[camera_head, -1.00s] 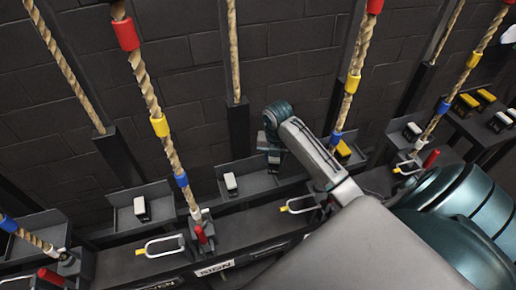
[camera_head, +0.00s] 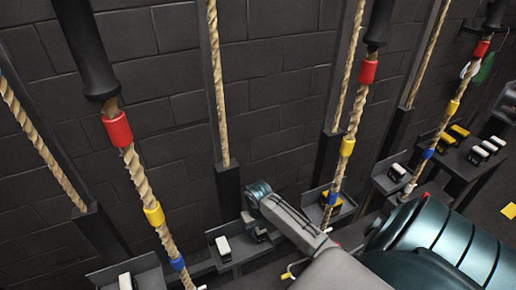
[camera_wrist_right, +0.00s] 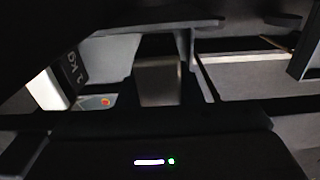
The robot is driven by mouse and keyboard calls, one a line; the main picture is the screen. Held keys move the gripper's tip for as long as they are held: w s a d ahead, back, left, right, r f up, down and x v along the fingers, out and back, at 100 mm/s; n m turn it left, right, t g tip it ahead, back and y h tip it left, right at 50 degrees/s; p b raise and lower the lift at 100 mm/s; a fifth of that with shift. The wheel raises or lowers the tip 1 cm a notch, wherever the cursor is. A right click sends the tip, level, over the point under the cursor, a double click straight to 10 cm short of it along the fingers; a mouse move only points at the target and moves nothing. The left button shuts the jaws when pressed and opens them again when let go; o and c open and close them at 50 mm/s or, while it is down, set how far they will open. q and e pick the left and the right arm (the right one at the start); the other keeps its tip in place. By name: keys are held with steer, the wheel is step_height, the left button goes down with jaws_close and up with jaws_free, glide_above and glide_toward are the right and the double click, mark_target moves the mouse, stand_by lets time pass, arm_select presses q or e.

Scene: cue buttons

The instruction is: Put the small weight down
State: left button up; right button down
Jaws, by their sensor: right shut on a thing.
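My right gripper (camera_head: 256,224) points down over a small dark tray (camera_head: 236,258) in the head view. It is shut on a small dark weight (camera_head: 262,236), whose lower part shows just below the gripper at the tray's right side. In the right wrist view a grey block (camera_wrist_right: 158,80), likely this weight, sits between the dark fingers. A white-topped weight (camera_head: 222,244) stands on the same tray to the left. A weight marked 2 KG (camera_wrist_right: 75,75) is at the left of the wrist view. Whether the held weight touches the tray is unclear. My left gripper is not in view.
Ropes with red, yellow and blue bands (camera_head: 154,215) hang on both sides of the tray. Other trays with weights stand left (camera_head: 125,281) and right (camera_head: 333,203). A dark table (camera_head: 468,165) with several yellow and white weights is at the right. A brick wall stands behind.

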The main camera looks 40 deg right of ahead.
step_height(320, 180, down, 2)
steer(key=shift+w+f, duration=0.1)
steer(key=shift+f, duration=0.25)
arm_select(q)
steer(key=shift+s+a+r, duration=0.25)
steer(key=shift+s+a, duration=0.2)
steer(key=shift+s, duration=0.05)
arm_select(e)
steer(key=shift+f, duration=0.1)
steer(key=c, duration=1)
jaws_free()
steer(key=shift+f, duration=0.1)
